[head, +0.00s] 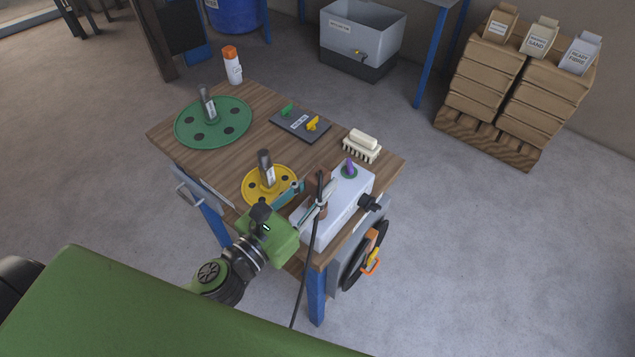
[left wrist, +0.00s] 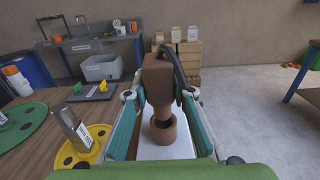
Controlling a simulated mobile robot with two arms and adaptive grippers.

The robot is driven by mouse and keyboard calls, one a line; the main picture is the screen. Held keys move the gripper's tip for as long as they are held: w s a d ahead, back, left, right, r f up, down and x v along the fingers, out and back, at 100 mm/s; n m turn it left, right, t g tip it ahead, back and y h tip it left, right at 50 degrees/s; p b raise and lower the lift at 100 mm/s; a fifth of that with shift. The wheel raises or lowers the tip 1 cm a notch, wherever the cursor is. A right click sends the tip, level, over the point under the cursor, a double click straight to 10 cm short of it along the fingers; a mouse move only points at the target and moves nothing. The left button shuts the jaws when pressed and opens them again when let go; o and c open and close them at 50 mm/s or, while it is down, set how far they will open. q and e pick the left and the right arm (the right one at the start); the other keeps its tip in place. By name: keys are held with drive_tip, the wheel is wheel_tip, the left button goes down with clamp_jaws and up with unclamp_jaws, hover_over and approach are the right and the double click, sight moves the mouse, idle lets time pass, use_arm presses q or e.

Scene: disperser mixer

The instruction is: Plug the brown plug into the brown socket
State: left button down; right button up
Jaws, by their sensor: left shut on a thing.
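My left gripper (head: 310,200) is shut on the brown plug (left wrist: 157,78), with one teal finger on each side of it. A black cable runs from the plug and hangs down in front of the white box in the head view. The brown socket (left wrist: 163,131) is a round open collar on top of the white box (head: 345,205). In the left wrist view the plug's lower end is at or just above the socket's rim; I cannot tell whether it has entered. In the head view the fingers and cable partly hide both. My right gripper is not in view.
The wooden table (head: 170,148) also holds a yellow disc (head: 252,192), a green disc (head: 232,131), a dark plate with green and yellow handles (head: 290,127), a white brush (head: 362,146) and a spray can (head: 232,66). A purple plug (head: 350,168) stands on the white box.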

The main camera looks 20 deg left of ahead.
use_arm(q)
drive_tip(key=shift+f+b, duration=1.8)
drive_tip(key=shift+f, duration=0.35)
drive_tip(key=c, duration=1.7)
unclamp_jaws()
drive_tip(key=shift+s, duration=0.1)
drive_tip(key=v, duration=1.2)
